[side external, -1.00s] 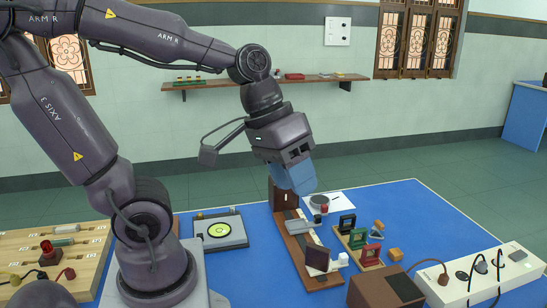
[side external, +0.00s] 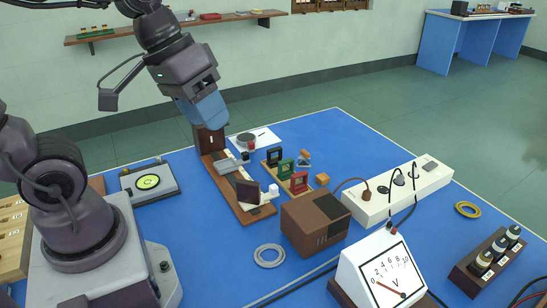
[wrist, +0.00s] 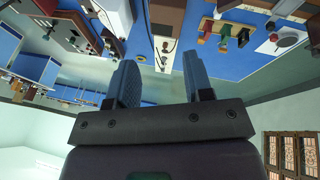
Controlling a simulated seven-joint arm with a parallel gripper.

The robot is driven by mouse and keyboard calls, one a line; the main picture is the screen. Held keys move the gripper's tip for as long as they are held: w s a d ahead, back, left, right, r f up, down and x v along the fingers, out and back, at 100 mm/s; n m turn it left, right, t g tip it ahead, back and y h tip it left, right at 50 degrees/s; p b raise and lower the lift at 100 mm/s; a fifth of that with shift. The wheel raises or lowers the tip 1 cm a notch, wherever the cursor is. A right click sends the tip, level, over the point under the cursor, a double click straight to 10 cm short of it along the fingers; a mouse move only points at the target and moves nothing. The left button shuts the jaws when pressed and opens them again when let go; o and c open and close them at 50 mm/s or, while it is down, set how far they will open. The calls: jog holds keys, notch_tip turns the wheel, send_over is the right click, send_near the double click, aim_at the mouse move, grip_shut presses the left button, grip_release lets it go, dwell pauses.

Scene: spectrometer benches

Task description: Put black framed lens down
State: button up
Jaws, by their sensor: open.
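The black framed lens (side external: 275,157) stands upright at the far end of a light wooden rack (side external: 271,174), with a green frame (side external: 286,168) and a red frame (side external: 299,182) beside it. My gripper (side external: 212,122) is to the left of the lens and apart from it, in the air by the tall wooden end of the optical bench (side external: 229,187). In the wrist view its two blue fingers (wrist: 162,70) are spread with nothing between them. The green frame (wrist: 224,37) and the red frame (wrist: 243,37) show beyond the fingers.
The bench carries a grey part and a dark square screen (side external: 247,191). A brown box (side external: 315,222), a white power strip (side external: 400,195) and a voltmeter (side external: 385,275) stand to the right and front. Blue table (side external: 215,240) is clear left of the grey ring (side external: 269,255).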

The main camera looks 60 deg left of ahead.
jog(key=w+f+n+h, duration=0.5)
jog(key=w+n, duration=0.2)
jog(key=n+t+y, duration=0.7)
jog(key=n+t, duration=0.3)
jog(key=n, duration=1.6)
send_near(271, 150)
jog(key=x, duration=0.6)
jog(key=shift+d+f, duration=0.15)
jog(key=shift+f, duration=0.05)
jog(key=shift+a+x, duration=0.2)
jog(key=shift+x, duration=2.85)
jog(key=shift+r, duration=0.15)
jog(key=shift+c, duration=0.2)
grip_shut()
